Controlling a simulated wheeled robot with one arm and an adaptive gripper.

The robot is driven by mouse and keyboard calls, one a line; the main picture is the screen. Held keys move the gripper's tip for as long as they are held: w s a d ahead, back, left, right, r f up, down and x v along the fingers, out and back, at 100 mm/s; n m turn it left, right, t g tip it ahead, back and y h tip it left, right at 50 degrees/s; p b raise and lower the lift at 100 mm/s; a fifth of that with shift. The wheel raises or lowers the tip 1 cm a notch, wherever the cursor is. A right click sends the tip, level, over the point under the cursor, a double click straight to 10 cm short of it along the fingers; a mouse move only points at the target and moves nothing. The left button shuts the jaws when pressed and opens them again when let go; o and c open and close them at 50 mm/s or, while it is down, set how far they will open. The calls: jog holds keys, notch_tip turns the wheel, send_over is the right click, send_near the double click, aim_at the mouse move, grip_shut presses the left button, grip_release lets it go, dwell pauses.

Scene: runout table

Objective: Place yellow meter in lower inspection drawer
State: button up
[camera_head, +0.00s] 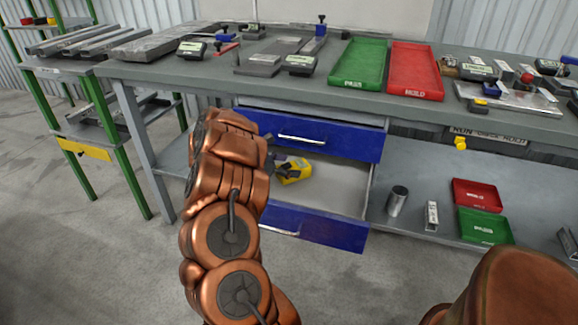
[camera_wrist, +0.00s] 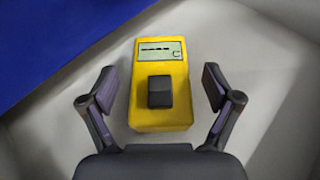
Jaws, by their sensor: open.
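The yellow meter (camera_head: 294,171) lies inside the open lower drawer (camera_head: 340,185), toward its left part. In the wrist view the yellow meter (camera_wrist: 160,110) lies face up, with its grey display and dark square knob showing, on the pale drawer floor. My gripper (camera_wrist: 160,98) is open, with one finger on each side of the meter and visible gaps between. In the head view my gripper (camera_head: 272,163) is partly hidden behind my copper-coloured arm, close to the meter's left side. The lower drawer has a blue front and is pulled out.
The blue upper drawer (camera_head: 320,136) sits just above the open one. A green tray (camera_head: 358,65) and a red tray (camera_head: 415,70) lie on the tabletop. A metal cylinder (camera_head: 397,201) and small red and green trays stand on the lower shelf at right.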

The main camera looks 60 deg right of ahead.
jog(key=v, duration=1.2)
jog(key=shift+r, duration=0.2)
